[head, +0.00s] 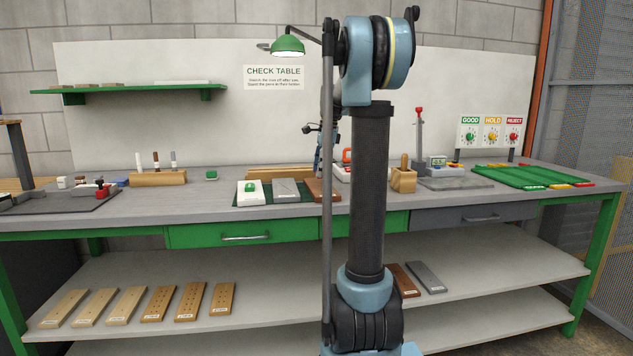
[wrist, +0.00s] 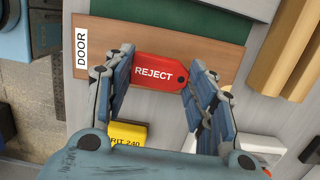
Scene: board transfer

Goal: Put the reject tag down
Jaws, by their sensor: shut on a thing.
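The red reject tag (wrist: 157,74), with "REJECT" in white letters and a small hole at its right end, is between the fingers of my gripper (wrist: 158,66) in the wrist view. The gripper is shut on it. The tag overlaps the near edge of a brown board (wrist: 215,53) that has a white "DOOR" label (wrist: 82,46). I cannot tell whether the tag touches the board or hangs above it. In the head view the brown board (head: 313,186) lies at the right of the green mat (head: 241,200); my arm hides much of that area.
A yellow "GRIT 240" block (wrist: 128,136) lies just below the tag in the wrist view, with a wooden block (wrist: 290,55) at right. On the table, a pen holder (head: 158,178) stands left, and a wooden holder (head: 403,180) and green tray (head: 525,176) lie right.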

